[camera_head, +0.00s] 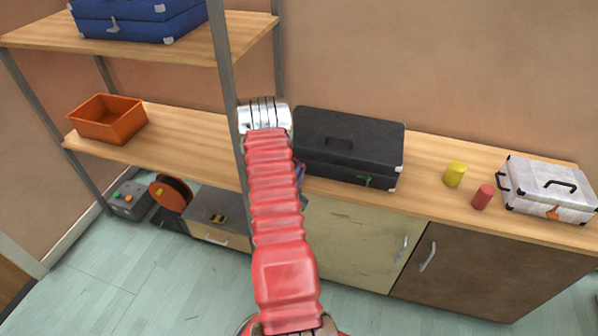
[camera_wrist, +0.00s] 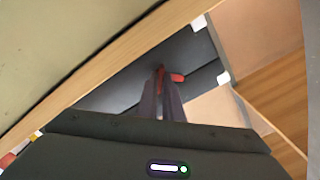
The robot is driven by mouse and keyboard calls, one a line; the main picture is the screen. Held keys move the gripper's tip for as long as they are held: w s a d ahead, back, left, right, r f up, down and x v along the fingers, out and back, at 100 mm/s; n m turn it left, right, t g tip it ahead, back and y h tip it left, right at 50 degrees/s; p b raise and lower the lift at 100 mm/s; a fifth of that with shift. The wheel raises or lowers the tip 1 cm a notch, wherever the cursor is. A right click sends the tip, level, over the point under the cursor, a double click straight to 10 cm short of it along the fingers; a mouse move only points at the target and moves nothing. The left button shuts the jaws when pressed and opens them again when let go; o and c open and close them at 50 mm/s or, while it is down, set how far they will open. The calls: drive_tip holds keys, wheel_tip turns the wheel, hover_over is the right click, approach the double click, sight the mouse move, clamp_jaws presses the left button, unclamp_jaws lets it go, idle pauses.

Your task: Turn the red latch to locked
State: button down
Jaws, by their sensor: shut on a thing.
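The red latch (camera_wrist: 177,77) is on the front of the black case. It shows in the wrist view as a short red lever sticking out to the right of my fingertips. My gripper (camera_wrist: 161,74) is shut on it, and the dark fingers cover part of the latch. The black case (camera_head: 350,137) is closed on the wooden counter, just right of my arm in the head view. A green latch (camera_head: 365,181) is on the right part of its front. My arm hides the red latch and most of my gripper in the head view.
A yellow cylinder (camera_head: 455,174), a red cylinder (camera_head: 482,197) and a silver case (camera_head: 548,188) stand to the right on the counter (camera_head: 435,152). A grey shelf post (camera_head: 222,65) rises by my arm. An orange bin (camera_head: 108,119) and a blue case (camera_head: 137,17) are left.

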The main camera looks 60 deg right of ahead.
drive_tip(key=m, duration=0.5)
drive_tip(key=shift+s+f+m, duration=0.1)
drive_tip(key=shift+f+m, duration=0.05)
drive_tip(key=shift+m, duration=0.15)
drive_tip(key=shift+s+f+m, duration=0.1)
drive_tip(key=shift+f+m, duration=0.05)
drive_tip(key=shift+m, duration=2.05)
drive_tip(key=c, duration=1.9)
unclamp_jaws()
drive_tip(key=shift+a, duration=0.1)
drive_tip(key=a, duration=0.4)
drive_tip(key=s+a, duration=0.1)
drive_tip(key=a, duration=0.4)
drive_tip(key=s+a, duration=0.1)
drive_tip(key=a, duration=0.3)
drive_tip(key=shift+a, duration=0.25)
